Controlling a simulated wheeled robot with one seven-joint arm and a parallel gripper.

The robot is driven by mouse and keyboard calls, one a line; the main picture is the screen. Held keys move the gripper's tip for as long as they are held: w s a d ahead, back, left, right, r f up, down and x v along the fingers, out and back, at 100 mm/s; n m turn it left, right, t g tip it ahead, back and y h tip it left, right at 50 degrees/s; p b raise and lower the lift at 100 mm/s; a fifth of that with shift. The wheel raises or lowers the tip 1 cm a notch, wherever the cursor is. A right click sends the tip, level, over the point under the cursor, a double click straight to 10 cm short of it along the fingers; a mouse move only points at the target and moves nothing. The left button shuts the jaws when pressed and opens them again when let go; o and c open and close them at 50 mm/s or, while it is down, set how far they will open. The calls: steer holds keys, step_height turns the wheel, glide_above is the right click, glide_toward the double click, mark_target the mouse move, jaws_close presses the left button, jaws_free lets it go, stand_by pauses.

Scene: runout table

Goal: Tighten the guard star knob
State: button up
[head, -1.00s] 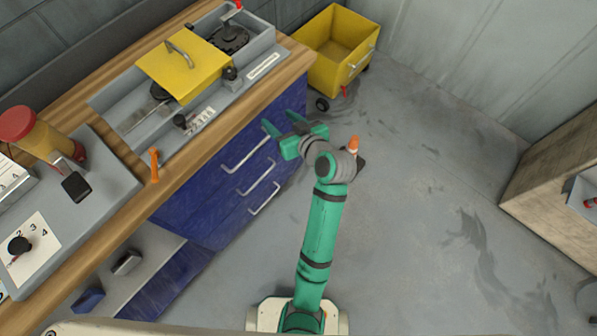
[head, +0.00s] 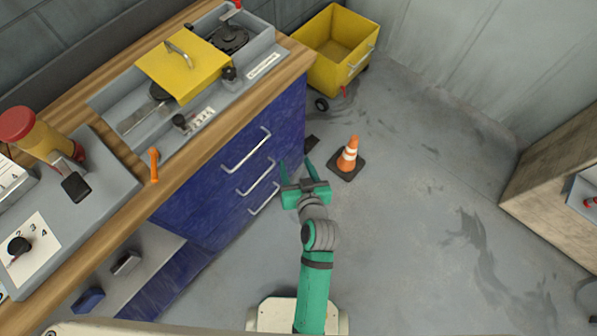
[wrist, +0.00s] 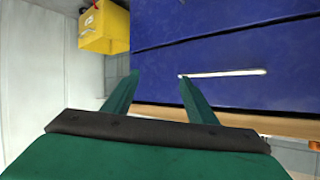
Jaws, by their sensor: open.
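The yellow guard (head: 187,66) with a grey handle sits over the grey machine bed on the workbench in the head view. A small dark knob (head: 230,74) is at the guard's right side, and it looks like the star knob; its lobes are too small to make out. My green gripper (head: 299,176) is open and empty in front of the blue drawers, below and to the right of the knob and well apart from it. In the wrist view the two fingers (wrist: 158,80) are spread, with a blue drawer front behind them. The knob does not show there.
The blue drawer cabinet (head: 215,175) with bar handles is close to my gripper's left. An orange-striped cone (head: 348,155) stands on the floor to its right. A yellow wheeled bin (head: 330,55) is beyond the bench end. A black knob (head: 180,121) and orange lever (head: 154,165) are nearer.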

steer(key=shift+s+d+f+h, duration=0.15)
steer(key=shift+s+d+h, duration=0.05)
steer(key=shift+s, duration=0.3)
steer(key=shift+s+d+f+h, duration=0.15)
steer(key=shift+s+h, duration=0.05)
steer(key=shift+s, duration=0.3)
steer(key=n+g+y, duration=0.5)
steer(key=n+y, duration=0.3)
steer(key=n, duration=0.2)
glide_toward(231, 72)
steer(key=shift+m, duration=0.3)
steer(key=x, duration=0.8)
steer(key=c, duration=1.1)
steer(key=shift+o, duration=0.2)
steer(key=shift+s+t, duration=0.1)
steer(key=shift+t, duration=0.2)
